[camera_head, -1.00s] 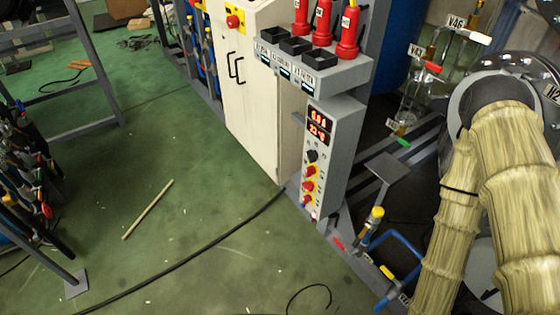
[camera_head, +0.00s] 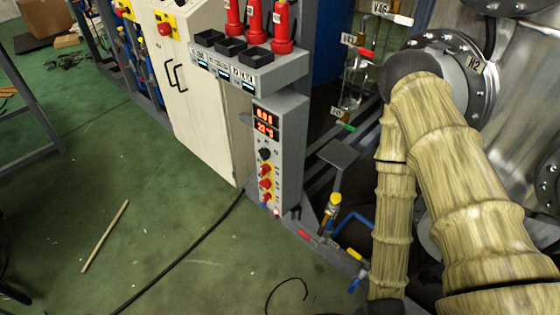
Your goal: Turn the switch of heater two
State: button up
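A grey control box (camera_head: 290,150) stands in the middle of the head view, low beside a white cabinet. Its narrow front has two red digital displays (camera_head: 265,122). A label that looks like H2 (camera_head: 475,52) is on a metal flange at the upper right. My gripper is not in view.
The white cabinet (camera_head: 205,120) stands left of the box. Red bottles (camera_head: 283,28) stand on a grey shelf above it. A black cable (camera_head: 185,258) and a stick (camera_head: 105,236) lie on the open green floor.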

aim_at(265, 184)
jog(key=z, duration=1.1)
jog(key=k, duration=1.05)
jog(key=u, duration=1.45)
jog(key=i, duration=0.5)
jog(key=z, duration=0.05)
